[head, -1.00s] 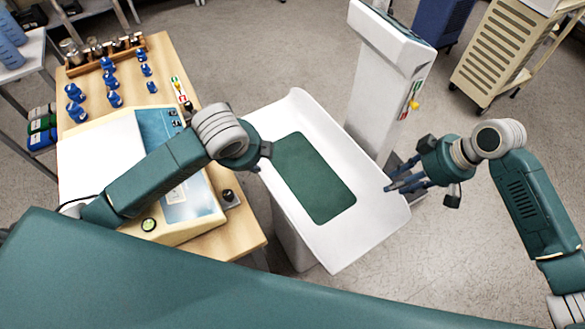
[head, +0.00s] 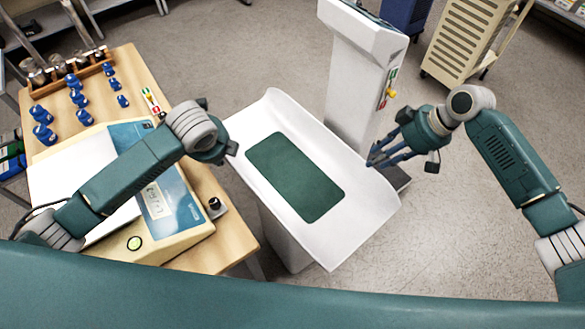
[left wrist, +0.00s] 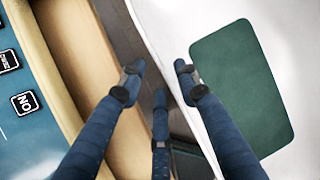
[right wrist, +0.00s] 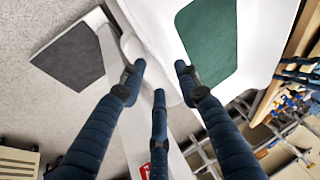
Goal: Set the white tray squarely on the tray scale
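The large white tray (head: 357,230) with raised side walls and a dark green pad (head: 294,176) lies in the middle of the head view, above a white pedestal (head: 287,242). The pedestal is mostly hidden, so I cannot tell if they touch squarely. My left gripper (head: 234,150) is at the tray's left rim; in the left wrist view its fingers are spread, with the tray's edge (left wrist: 170,25) running between and beside them. My right gripper (head: 374,158) is at the right rim, its fingers spread near the tray's edge (right wrist: 150,50). Neither grips it visibly.
Floor is free at right.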

